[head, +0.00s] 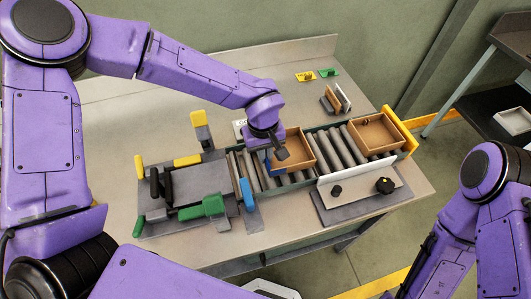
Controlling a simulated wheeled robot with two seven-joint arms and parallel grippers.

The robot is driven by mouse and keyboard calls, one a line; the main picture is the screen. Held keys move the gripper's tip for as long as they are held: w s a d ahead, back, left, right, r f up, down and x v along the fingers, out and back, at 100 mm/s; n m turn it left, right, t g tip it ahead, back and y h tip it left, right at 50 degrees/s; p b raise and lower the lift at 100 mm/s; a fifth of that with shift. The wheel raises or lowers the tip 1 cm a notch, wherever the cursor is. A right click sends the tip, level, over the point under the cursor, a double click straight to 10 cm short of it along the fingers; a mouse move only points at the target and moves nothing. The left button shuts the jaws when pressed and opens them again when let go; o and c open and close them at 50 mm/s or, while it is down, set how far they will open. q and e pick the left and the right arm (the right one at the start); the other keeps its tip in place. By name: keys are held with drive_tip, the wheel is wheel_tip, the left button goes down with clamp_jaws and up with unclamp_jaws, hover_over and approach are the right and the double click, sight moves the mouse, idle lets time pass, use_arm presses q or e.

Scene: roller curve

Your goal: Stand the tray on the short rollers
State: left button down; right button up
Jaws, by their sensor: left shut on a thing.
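A brown open tray (300,142) is at the middle of the roller line, over or on the rollers; I cannot tell if its base touches them. My left gripper (278,153) comes down at the tray's left side and is shut on its wall. The gripper hides part of that wall. A second brown tray (377,131) sits at the right end of the line. Grey rollers (342,147) show between the two trays, and more rollers (240,168) show left of the held tray. My right arm is at the lower right; its gripper is not visible.
A yellow end stop (400,130) closes the right end. A white plate with black knobs (360,181) stands in front of the rollers. A grey fixture with a green block (212,205) and blue post (247,194) is left. Small yellow and green parts (328,72) lie behind.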

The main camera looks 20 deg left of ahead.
use_arm(q)
drive_tip(key=shift+f, duration=0.5)
drive_tip(key=shift+s, duration=0.4)
drive_tip(key=shift+s+r, duration=0.3)
drive_tip(key=shift+s, duration=0.3)
drive_tip(key=shift+w+f, duration=0.1)
drive_tip(key=shift+f, duration=0.05)
drive_tip(key=c, duration=1.2)
unclamp_jaws()
drive_tip(key=shift+w+f, duration=0.25)
drive_tip(key=shift+w, duration=0.2)
drive_tip(key=shift+c, duration=0.2)
drive_tip(key=shift+s+r, duration=0.2)
drive_tip(key=shift+s, duration=0.05)
wheel_tip(320, 180, up, 12)
drive_tip(key=b, duration=0.1)
drive_tip(key=shift+a, duration=0.15)
use_arm(e)
drive_tip(key=shift+s+f, duration=0.35)
drive_tip(key=shift+s, duration=0.15)
use_arm(q)
drive_tip(key=shift+r, duration=0.1)
